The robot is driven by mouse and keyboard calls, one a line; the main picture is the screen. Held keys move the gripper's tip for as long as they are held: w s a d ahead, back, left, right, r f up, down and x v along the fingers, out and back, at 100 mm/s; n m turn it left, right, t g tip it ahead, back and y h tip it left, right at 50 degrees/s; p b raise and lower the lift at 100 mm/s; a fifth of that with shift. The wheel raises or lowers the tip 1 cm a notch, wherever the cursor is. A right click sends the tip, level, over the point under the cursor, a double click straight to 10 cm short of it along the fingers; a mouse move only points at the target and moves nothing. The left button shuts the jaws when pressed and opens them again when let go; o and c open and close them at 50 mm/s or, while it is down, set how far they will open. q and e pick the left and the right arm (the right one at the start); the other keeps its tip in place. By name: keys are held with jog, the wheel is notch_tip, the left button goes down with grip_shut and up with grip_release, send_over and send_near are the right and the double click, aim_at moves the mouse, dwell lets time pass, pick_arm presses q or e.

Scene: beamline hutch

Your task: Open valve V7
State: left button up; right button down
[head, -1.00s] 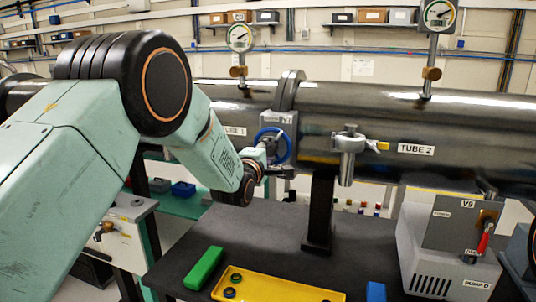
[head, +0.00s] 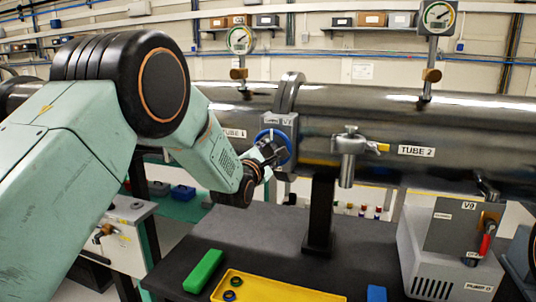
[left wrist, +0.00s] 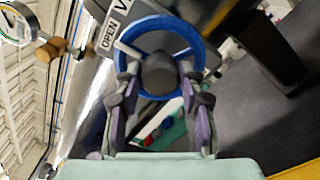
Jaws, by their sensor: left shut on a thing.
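Valve V7 is a grey block (head: 284,123) on the dark tube, with a blue handwheel (head: 287,154) on its front. In the left wrist view the blue handwheel (left wrist: 199,52) surrounds a dark round hub (left wrist: 160,73). An "OPEN" label (left wrist: 110,34) shows beside it on the valve. My left gripper (head: 270,152) is at the wheel and hides part of it. In the left wrist view, its fingers (left wrist: 160,88) lie on either side of the hub, across the near rim, shut on the handwheel. My right gripper is not in view.
Pressure gauges (head: 437,17) stand above the tube. A metal fitting (head: 348,157) projects to the valve's right. Below are a dark table (head: 275,235), a yellow tray (head: 290,290) with rings and a green block (head: 203,271). A pump with V9's red handle (head: 486,241) stands right.

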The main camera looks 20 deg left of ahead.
pick_arm(q)
jog(key=shift+r, duration=0.35)
jog(key=o, duration=1.2)
jog(key=shift+w+f, duration=0.15)
jog(key=shift+f, duration=0.1)
jog(key=shift+c, duration=0.2)
jog(key=shift+s, duration=0.25)
jog(key=shift+s+f, duration=0.15)
jog(key=shift+s, duration=0.45)
jog(key=s, duration=1)
jog(key=shift+s+a, duration=0.2)
jog(key=shift+s, duration=0.15)
jog(key=shift+w, duration=0.1)
